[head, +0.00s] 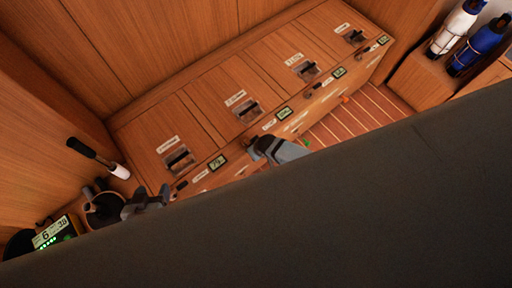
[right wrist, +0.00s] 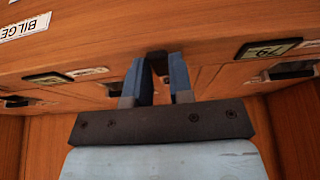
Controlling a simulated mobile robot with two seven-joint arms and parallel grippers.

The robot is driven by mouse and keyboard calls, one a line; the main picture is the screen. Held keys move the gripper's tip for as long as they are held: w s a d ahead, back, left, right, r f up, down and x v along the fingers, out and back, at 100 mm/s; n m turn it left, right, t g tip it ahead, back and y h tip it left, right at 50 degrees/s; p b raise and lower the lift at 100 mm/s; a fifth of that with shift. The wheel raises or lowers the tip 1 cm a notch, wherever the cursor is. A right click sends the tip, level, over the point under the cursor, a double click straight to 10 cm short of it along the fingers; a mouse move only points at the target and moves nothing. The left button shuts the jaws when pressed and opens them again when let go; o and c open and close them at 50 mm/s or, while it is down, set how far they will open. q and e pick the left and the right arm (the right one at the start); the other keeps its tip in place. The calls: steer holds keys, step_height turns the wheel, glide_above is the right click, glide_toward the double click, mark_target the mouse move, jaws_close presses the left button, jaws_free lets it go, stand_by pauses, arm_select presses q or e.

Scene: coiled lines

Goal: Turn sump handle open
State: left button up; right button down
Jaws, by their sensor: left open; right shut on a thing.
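A row of dark handles sits along the front edge of a wooden bench (head: 195,115), each near a small display and a white label. The head view is too small to read which label is the sump's. My right gripper (head: 262,146) is at the bench's front edge, between two displays. In the right wrist view its blue-grey fingers (right wrist: 158,75) are closed on a dark handle (right wrist: 157,58), mostly hidden between them. My left gripper (head: 149,200) is open and empty at the bench's near left end, beside a dark round fitting (head: 103,209).
A black-and-white lever (head: 97,157) stands at the left. A lit green display (head: 54,232) is below it. White (head: 456,26) and blue (head: 481,45) bottles stand at upper right. A BILGE label (right wrist: 25,27) shows in the wrist view. My dark arm covers the lower right.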

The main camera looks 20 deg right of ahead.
arm_select(q)
steer(key=shift+a+r, duration=0.1)
steer(key=shift+r, duration=0.1)
arm_select(e)
steer(key=shift+a, duration=0.2)
arm_select(q)
steer(key=shift+a, duration=0.15)
arm_select(e)
steer(key=c, duration=1)
jaws_free()
steer(key=shift+s+d+r, duration=0.1)
steer(key=shift+s+r, duration=0.05)
steer(key=shift+r, duration=0.15)
arm_select(q)
steer(key=r+p, duration=0.2)
steer(key=p, duration=0.2)
steer(key=shift+s+a+r, duration=0.1)
steer(key=shift+a, duration=0.1)
arm_select(e)
steer(key=v, duration=1.3)
steer(key=shift+s+r, duration=0.1)
arm_select(q)
steer(key=shift+d, duration=0.1)
